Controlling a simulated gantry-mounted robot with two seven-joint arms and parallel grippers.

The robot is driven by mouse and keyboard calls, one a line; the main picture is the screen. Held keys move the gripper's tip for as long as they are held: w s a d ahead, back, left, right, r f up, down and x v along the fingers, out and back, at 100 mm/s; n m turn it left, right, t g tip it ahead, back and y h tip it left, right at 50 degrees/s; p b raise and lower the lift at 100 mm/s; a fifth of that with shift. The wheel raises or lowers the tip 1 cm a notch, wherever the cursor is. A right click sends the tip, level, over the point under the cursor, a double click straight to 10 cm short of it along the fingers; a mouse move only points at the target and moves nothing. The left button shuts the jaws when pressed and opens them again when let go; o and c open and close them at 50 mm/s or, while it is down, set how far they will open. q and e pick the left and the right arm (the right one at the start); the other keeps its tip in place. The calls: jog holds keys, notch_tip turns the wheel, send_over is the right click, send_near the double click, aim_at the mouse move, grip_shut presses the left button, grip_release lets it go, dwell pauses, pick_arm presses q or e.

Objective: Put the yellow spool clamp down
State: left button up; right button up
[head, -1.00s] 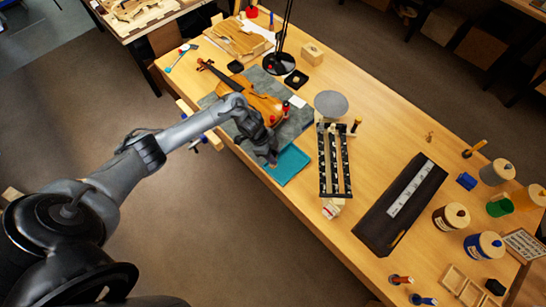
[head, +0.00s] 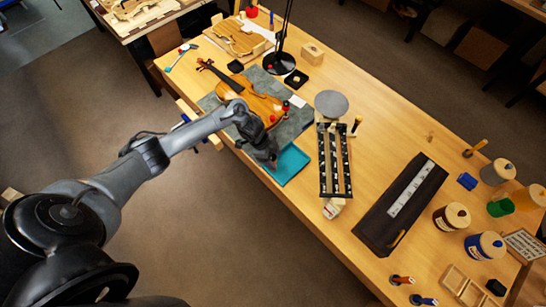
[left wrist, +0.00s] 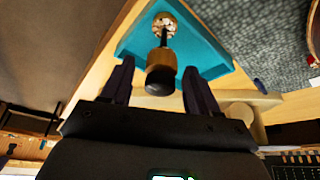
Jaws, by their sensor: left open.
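My left gripper (head: 268,158) is over the teal tray (head: 293,165) at the bench's near edge. In the left wrist view my left gripper (left wrist: 158,68) is open, one dark finger on each side of a spool clamp (left wrist: 161,55). The clamp has a pale speckled far end, a dark rod and a brown-tan near end with a dark cap; no clear yellow shows. It is over the teal tray (left wrist: 215,62), and I cannot tell whether it touches the fingers. In the head view the gripper hides the clamp. My right gripper is not in view.
A violin (head: 250,100) lies on a grey mat (head: 296,122) beside the tray. A black rack (head: 334,165) with pale strips stands to the right, then a long dark case (head: 385,225). Several jars stand at the far right. Bare bench shows between rack and case.

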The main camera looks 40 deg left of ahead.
pick_arm(q)
jog(key=shift+a+r, duration=0.1)
jog(key=shift+r, duration=0.35)
jog(key=p+v, duration=0.1)
jog(key=v, duration=0.9)
jog(key=s+d+t, duration=0.2)
jog(key=d+t, duration=0.2)
jog(key=d, duration=1.1)
jog(key=s+r+n+g+y, duration=0.1)
jog(key=s+r+n, duration=0.1)
jog(key=s, duration=0.4)
jog(key=s+r+n+y, duration=0.1)
jog(key=s+r+n, duration=0.1)
jog(key=s+n, duration=0.3)
jog(key=s+a+r+n+g+y, duration=0.1)
jog(key=s+r+n, duration=0.1)
jog(key=s, duration=0.5)
jog(key=shift+n+g+y, duration=0.3)
jog(key=shift+n+y, duration=0.1)
jog(key=shift+n, duration=0.3)
jog(key=shift+r, duration=0.25)
